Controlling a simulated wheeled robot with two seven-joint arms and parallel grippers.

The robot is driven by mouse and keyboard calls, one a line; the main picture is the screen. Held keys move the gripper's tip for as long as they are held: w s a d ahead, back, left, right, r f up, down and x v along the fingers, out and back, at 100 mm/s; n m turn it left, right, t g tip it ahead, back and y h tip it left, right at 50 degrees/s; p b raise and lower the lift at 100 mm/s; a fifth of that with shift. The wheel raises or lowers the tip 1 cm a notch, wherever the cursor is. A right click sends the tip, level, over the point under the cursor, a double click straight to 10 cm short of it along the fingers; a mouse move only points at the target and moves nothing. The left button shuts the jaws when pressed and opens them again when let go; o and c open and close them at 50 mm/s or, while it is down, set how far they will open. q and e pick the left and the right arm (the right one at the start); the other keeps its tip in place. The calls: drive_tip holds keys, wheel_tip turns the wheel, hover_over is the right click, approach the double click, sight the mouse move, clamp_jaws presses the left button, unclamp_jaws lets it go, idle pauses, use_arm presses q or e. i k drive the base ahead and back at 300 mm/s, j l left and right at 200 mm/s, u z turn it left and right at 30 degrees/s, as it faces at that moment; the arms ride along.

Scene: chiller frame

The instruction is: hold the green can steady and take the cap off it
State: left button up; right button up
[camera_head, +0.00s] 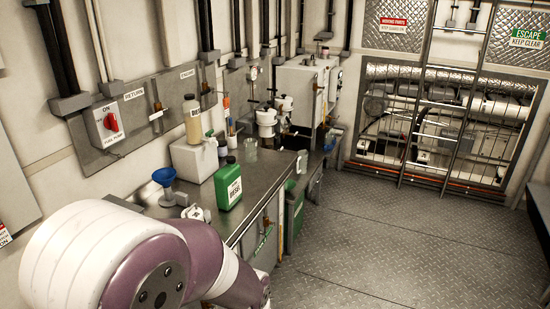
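The green can (228,187) stands upright on the grey bench top near its front edge, with a white label on its front. A dark cap (231,159) sits on top of the can. A purple and white arm of mine fills the lower left and runs out of the bottom of the picture. Neither of my gripper fingertips shows, and nothing of mine touches the can.
A blue funnel (165,179) stands left of the can. A white box (194,159), a beige bottle (192,119) and a clear beaker (251,149) are behind it. A small white item (196,212) lies near the bench's front. Open metal floor (390,245) is at the right.

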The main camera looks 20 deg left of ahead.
sight(228, 180)
drive_tip(key=i+u, duration=0.15)
drive_tip(key=i, duration=0.65)
drive_tip(key=i+l+u, duration=0.2)
drive_tip(key=i, duration=0.55)
